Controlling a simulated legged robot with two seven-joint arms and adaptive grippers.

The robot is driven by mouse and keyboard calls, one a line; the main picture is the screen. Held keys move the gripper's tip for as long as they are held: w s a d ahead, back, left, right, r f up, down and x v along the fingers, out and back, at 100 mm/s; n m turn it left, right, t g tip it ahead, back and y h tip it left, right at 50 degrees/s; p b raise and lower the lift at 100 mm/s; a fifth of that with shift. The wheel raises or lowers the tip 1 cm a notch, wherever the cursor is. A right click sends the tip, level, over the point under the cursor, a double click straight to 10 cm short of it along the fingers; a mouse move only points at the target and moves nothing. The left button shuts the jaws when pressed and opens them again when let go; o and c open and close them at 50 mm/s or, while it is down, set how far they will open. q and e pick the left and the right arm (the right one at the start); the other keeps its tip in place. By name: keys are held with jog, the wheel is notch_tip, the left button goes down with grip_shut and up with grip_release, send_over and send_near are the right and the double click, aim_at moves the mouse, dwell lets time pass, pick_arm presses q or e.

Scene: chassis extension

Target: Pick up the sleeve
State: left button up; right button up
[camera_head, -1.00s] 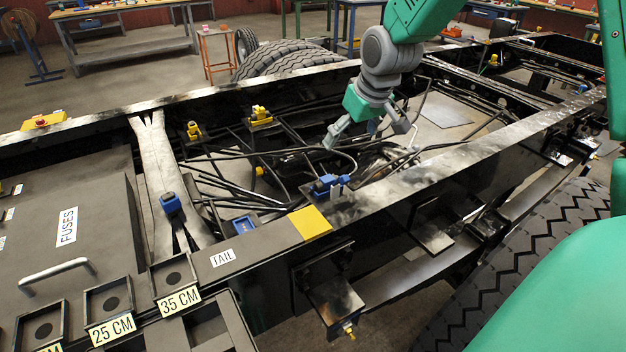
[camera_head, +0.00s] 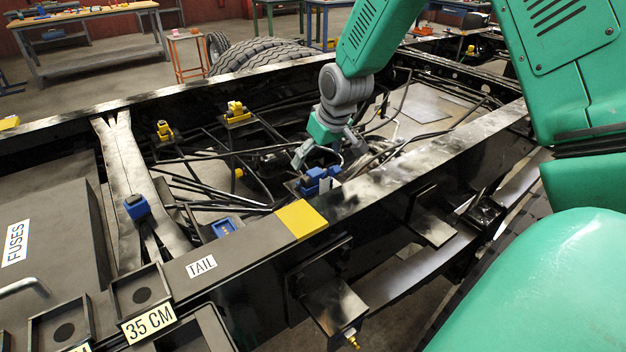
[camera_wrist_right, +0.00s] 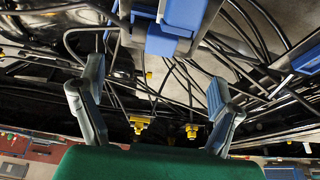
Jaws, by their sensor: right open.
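No part is labelled as the sleeve, and I cannot tell for sure which piece it is. A blue block-like part (camera_head: 316,181) with a pale upright piece beside it sits by the inner edge of the near frame rail, next to a yellow patch. My right gripper (camera_head: 330,156) is just above and behind this part, open with its fingers pointing down. Nothing is between the fingertips. My left gripper is not in view.
The near frame rail (camera_head: 420,165) runs beside the gripper. Black cables (camera_head: 250,190) cross the frame's inside. Another blue part (camera_head: 137,207) sits on the cross brace, and a blue tray (camera_head: 222,227) lies near the TAIL label. Yellow fittings (camera_head: 236,112) line the far rail.

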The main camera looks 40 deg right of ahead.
aim_at(313, 169)
jog(key=shift+w+d+f, duration=0.25)
jog(key=shift+d+f, duration=0.15)
jog(key=shift+f, duration=0.35)
jog(key=shift+a+x, duration=0.25)
jog(key=shift+x, duration=0.9)
jog(key=shift+a+x, duration=0.2)
jog(key=shift+x, duration=0.95)
jog(key=shift+d+r, duration=0.1)
jog(key=shift+d, duration=0.05)
jog(key=shift+c, duration=1.1)
jog(key=shift+d, duration=0.1)
jog(key=c, duration=1)
